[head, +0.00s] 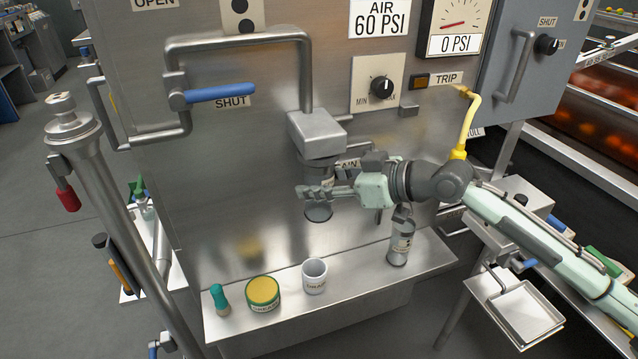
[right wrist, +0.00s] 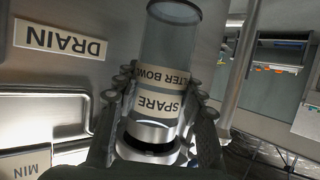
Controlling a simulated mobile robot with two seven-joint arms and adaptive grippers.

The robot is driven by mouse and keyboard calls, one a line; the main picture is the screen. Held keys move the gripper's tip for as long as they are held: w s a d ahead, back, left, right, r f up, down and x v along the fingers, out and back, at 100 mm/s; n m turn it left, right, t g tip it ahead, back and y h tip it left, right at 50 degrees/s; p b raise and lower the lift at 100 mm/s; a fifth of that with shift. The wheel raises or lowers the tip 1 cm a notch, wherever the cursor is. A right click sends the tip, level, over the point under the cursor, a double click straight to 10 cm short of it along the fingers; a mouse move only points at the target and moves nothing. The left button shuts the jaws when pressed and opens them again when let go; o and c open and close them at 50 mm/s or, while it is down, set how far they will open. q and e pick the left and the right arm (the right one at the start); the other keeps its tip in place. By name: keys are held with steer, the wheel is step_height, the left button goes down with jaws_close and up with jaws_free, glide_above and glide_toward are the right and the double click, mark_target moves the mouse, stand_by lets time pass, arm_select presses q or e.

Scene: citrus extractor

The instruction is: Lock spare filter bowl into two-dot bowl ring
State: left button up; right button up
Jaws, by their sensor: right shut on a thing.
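The spare filter bowl (right wrist: 165,60) is a clear grey cylinder with a "SPARE FILTER BOWL" label and a metal collar. My right gripper (head: 318,192) is shut around it; its fingers lie on both sides in the right wrist view (right wrist: 160,105). In the head view the lower part of the bowl (head: 318,212) shows below the fingers. It hangs upright under the grey filter head (head: 317,135) on the pipe below the two-dot plate (head: 243,15). The bowl ring is mostly hidden; I cannot tell whether the collar is seated in it. My left gripper is out of view.
A steel shelf (head: 350,262) below carries a teal-handled brush (head: 220,298), a green grease tin (head: 263,293), a white drain cup (head: 314,275) and a grey labelled cylinder (head: 401,243). The pipe with the blue shut handle (head: 220,93) is at upper left. A drain label (right wrist: 60,38) is beside the bowl.

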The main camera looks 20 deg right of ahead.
steer(key=shift+r+p, duration=0.3)
steer(key=shift+r, duration=0.7)
steer(key=o, duration=0.5)
jaws_close()
steer(key=shift+a+m+t+h, duration=0.15)
steer(key=shift+m+t+h, duration=0.35)
steer(key=shift+m+h, duration=0.15)
steer(key=m+t+h, duration=0.2)
steer(key=m+h, duration=0.3)
steer(key=shift+r+m+h, duration=0.1)
steer(key=shift+m+h, duration=0.15)
steer(key=shift+h, duration=0.1)
steer(key=o, duration=0.8)
jaws_free()
steer(key=shift+h, duration=0.3)
steer(key=shift+c, duration=0.2)
